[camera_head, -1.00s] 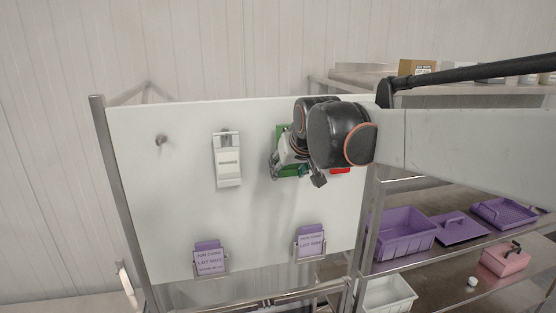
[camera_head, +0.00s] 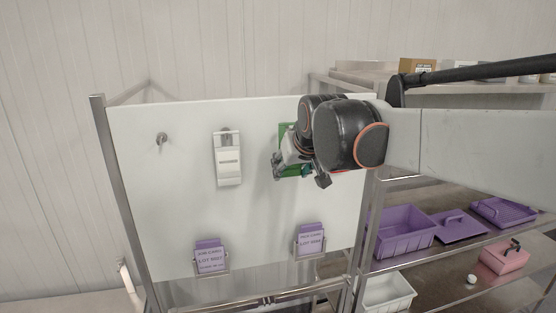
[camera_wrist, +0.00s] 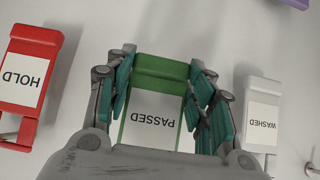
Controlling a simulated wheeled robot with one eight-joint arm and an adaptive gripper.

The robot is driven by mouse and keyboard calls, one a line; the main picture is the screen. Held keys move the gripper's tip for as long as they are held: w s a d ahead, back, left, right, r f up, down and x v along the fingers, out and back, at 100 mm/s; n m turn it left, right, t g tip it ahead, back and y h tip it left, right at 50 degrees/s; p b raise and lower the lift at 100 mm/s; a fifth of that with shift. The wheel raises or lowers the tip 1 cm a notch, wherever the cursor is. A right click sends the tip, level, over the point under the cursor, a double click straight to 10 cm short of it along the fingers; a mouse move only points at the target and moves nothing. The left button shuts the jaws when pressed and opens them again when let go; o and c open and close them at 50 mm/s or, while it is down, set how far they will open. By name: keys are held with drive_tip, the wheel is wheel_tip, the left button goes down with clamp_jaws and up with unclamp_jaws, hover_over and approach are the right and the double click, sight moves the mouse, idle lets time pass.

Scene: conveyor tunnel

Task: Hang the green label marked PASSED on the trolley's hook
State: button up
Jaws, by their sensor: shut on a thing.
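The green label marked PASSED (camera_wrist: 152,115) is between the two fingers of my gripper (camera_wrist: 160,66), which is shut on it. In the wrist view its text appears upside down. In the head view a strip of the green label (camera_head: 285,131) shows at the white board, with my gripper (camera_head: 284,168) in front; the rest is hidden by my wrist. I cannot tell whether it still hangs on its peg. I cannot make out the trolley's hook.
A white WASHED label (camera_head: 228,164) hangs left of my gripper on the board (camera_head: 180,220). An empty peg (camera_head: 161,139) is further left. A red HOLD label (camera_wrist: 30,70) shows beside my gripper. Two purple card holders (camera_head: 210,258) sit low. Shelves with purple trays (camera_head: 402,240) stand right.

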drive_tip(key=shift+s+d+p, duration=0.15)
drive_tip(key=shift+s+d, duration=0.1)
drive_tip(key=shift+s, duration=0.8)
drive_tip(key=shift+s+d+p, duration=0.15)
drive_tip(key=shift+s+d, duration=0.05)
drive_tip(key=shift+s, duration=0.85)
drive_tip(key=shift+w, duration=0.1)
